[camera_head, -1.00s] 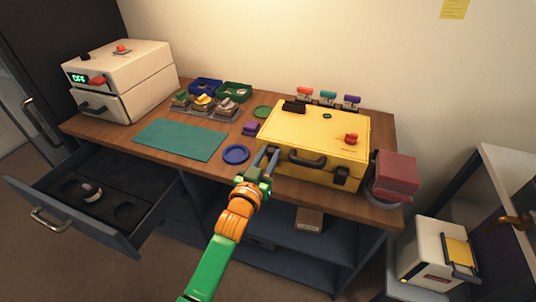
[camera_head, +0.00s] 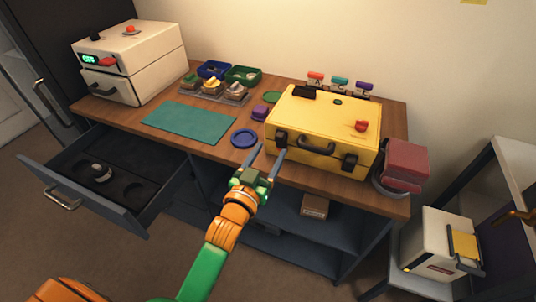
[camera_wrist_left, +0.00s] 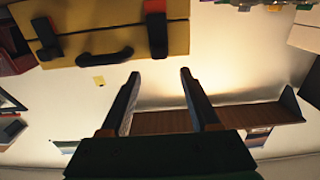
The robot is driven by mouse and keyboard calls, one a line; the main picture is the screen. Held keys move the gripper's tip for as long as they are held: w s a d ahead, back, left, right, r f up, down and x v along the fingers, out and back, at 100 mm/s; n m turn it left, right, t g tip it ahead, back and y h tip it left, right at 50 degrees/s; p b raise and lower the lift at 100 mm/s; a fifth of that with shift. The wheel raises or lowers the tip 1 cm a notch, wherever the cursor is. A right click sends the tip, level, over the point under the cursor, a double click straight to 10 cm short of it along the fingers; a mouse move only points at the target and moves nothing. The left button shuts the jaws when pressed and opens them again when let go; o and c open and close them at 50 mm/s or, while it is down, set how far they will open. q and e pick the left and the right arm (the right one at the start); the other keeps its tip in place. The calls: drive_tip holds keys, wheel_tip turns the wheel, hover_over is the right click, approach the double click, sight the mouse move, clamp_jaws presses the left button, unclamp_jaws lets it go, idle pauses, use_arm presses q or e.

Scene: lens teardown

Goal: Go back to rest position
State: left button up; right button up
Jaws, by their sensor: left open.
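My left gripper (camera_head: 266,160) is open and empty in the head view, in front of the table's front edge, near the yellow case's lower left corner. In the left wrist view its two fingers (camera_wrist_left: 160,92) stand apart with nothing between them. The closed yellow case (camera_head: 318,122) stands on the wooden table; its handle and latches also show in the left wrist view (camera_wrist_left: 100,25).
An open drawer (camera_head: 65,190) juts out at the left with a round part in it. A white machine (camera_head: 150,55), a teal mat (camera_head: 188,122), a blue ring-shaped dish (camera_head: 244,138) and small trays are on the table. A red block (camera_head: 405,160) sits at the right end.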

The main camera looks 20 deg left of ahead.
use_arm(q)
drive_tip(key=shift+s, duration=0.65)
drive_tip(key=s+f+g, duration=0.3)
drive_tip(key=f, duration=0.7)
drive_tip(key=s+d+f+m+g, duration=0.1)
drive_tip(key=s+f+g, duration=0.25)
drive_tip(key=f, duration=0.65)
drive_tip(key=s+f+g, duration=0.2)
drive_tip(key=s+f, duration=0.2)
drive_tip(key=f, duration=0.5)
drive_tip(key=s+a+f+g, duration=0.1)
drive_tip(key=s+f+g, duration=0.1)
drive_tip(key=s+f, duration=0.3)
drive_tip(key=s+a+f+g, duration=0.2)
drive_tip(key=s+f, duration=0.3)
drive_tip(key=s, duration=0.8)
drive_tip(key=s+a+f+m+g, duration=0.1)
drive_tip(key=s+f+g, duration=0.3)
drive_tip(key=s, duration=0.4)
drive_tip(key=shift+s+a+f+y, duration=0.2)
drive_tip(key=shift+s+f+y, duration=0.1)
drive_tip(key=shift+s+f, duration=0.15)
